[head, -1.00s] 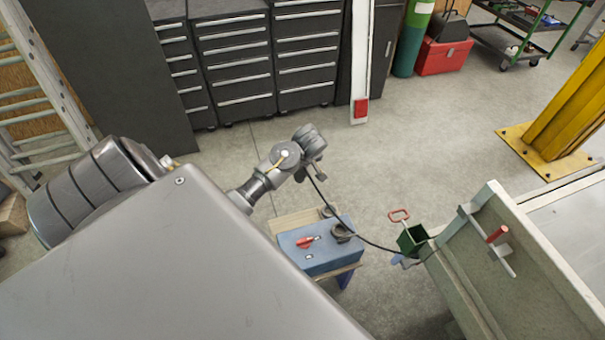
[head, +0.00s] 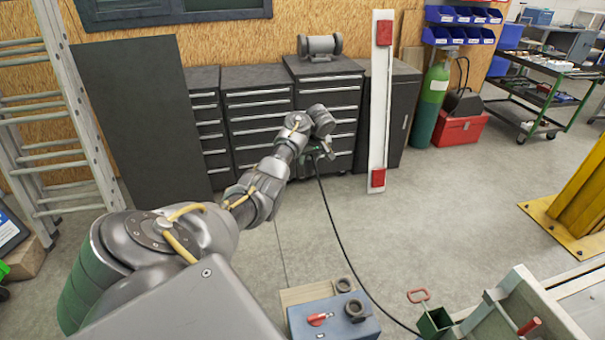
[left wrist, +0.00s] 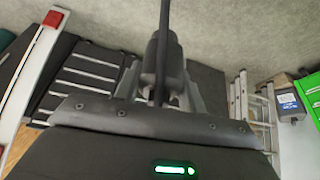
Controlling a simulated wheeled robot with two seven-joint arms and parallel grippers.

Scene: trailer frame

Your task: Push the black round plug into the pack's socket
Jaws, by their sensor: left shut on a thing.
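The blue pack (head: 364,329) sits low in the head view, with a red switch (head: 318,319) and a black round socket (head: 355,309) on its top. My left gripper (head: 322,151) is well above and behind the pack in the picture, apart from it. It is shut on the black plug (left wrist: 172,51), which shows between the fingers in the left wrist view. The black cable (head: 343,240) hangs from the gripper and runs down to the right past the pack. The plug's front end is hidden. My right gripper is out of view.
The pack rests on a small wooden stand (head: 296,295), with another dark ring (head: 344,284) behind the socket. A green box (head: 435,322) with a red handle and the trailer frame (head: 545,311) are at the right. Drawer cabinets (head: 258,125) stand behind; the floor between is clear.

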